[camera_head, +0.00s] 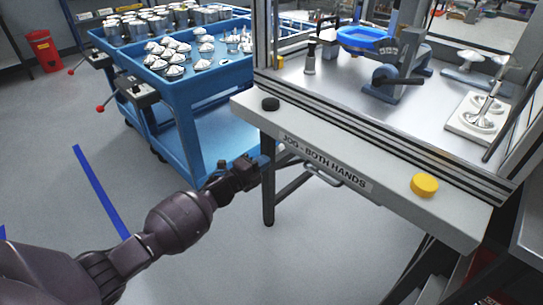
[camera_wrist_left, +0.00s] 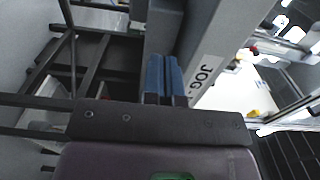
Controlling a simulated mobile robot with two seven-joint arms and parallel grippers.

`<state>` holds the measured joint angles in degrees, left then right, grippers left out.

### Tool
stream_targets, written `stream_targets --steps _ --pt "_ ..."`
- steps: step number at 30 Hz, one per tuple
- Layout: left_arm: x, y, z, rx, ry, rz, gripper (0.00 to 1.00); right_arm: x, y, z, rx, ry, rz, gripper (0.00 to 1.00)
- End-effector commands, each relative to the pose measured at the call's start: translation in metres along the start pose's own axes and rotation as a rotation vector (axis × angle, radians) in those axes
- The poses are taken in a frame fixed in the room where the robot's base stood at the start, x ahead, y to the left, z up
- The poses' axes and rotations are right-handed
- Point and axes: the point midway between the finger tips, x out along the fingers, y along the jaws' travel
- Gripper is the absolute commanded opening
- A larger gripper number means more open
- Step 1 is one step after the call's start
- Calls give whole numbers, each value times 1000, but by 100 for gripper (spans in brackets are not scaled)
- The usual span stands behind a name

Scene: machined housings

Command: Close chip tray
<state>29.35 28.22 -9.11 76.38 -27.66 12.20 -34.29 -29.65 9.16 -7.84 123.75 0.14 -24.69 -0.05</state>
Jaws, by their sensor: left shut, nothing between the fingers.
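I cannot clearly make out the chip tray in either view. A curved metal bar like a handle (camera_head: 335,176) shows just under the front panel marked "JOG - BOTH HANDS" (camera_head: 380,172); I cannot tell whether it belongs to the tray. My left gripper (camera_head: 266,158) is near the left end of that panel, at its lower edge. Its blue fingers (camera_wrist_left: 164,76) are shut together and empty in the left wrist view, close to the grey panel; contact cannot be told. My right gripper is in neither view.
A black button (camera_head: 270,104) and a yellow button (camera_head: 425,184) sit on the panel's top. A blue cart (camera_head: 205,118) with metal parts stands behind my left gripper. A dark table leg (camera_head: 268,195) is below it. The floor at front centre is clear.

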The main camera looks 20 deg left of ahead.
Motion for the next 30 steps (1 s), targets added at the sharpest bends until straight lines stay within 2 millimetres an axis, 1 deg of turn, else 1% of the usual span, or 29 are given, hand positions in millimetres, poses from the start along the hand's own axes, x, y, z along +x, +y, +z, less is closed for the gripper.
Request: stream_targets --steps 1,6,12,14,17,18,20,21,23,24,26,28,30 --pt "-9 -4 0 2 -1 -3 0 -1 0 -5 1 8 0 49" --pt "-34 -2 0 2 0 -2 0 -3 -1 -6 3 10 -1 49" --pt "-50 -1 0 1 1 -1 0 -3 -1 -3 4 3 -1 49" --pt "-54 5 0 -2 -1 7 0 -2 -1 -2 4 2 -1 49" --pt "-65 30 -14 -46 -8 27 0 -1 -2 3 4 -8 -2 49" --pt "-71 42 -24 -74 -13 33 0 0 -2 6 4 -13 -3 49" --pt "-78 56 -42 -121 -18 30 0 1 -3 11 5 -22 -3 49" --pt "-82 63 -55 -149 -21 22 0 2 -3 14 5 -28 -4 49" --pt "-88 68 -73 -172 -21 -1 0 3 -3 18 4 -33 -4 49" --pt "-91 67 -84 -176 -19 -23 0 4 -3 18 4 -34 -3 49" --pt "-95 63 -98 -172 -17 -56 0 4 -2 18 4 -34 -2 49" --pt "-97 54 -110 -147 -14 -101 0 4 -1 15 3 -28 0 49" --pt "-95 37 -117 -94 -4 -153 0 4 0 10 2 -17 2 49"
